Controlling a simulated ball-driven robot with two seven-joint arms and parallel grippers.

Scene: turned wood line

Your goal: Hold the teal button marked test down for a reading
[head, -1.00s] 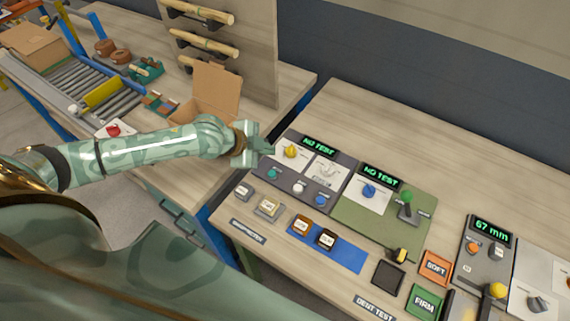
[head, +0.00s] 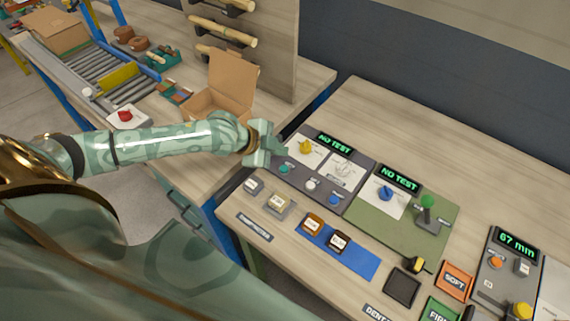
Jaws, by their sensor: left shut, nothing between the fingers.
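The teal button (head: 285,169) sits at the left side of a dark grey test panel (head: 313,199), beside a white and a blue button. Any mark on it is too small to read. The panel's display (head: 335,143) reads NO TEST in green. My left gripper (head: 284,152) is shut and empty at the panel's left edge. In the picture its fingertips show just above the teal button. They look apart from it, but the height between them is hard to judge. My right gripper is not in view.
A yellow knob (head: 305,147) stands close right of the gripper. A green panel (head: 408,225) with a blue knob and a green-topped lever lies further right. Small labelled blocks stand in front, some on a blue mat (head: 362,264). An open cardboard box (head: 232,90) is behind.

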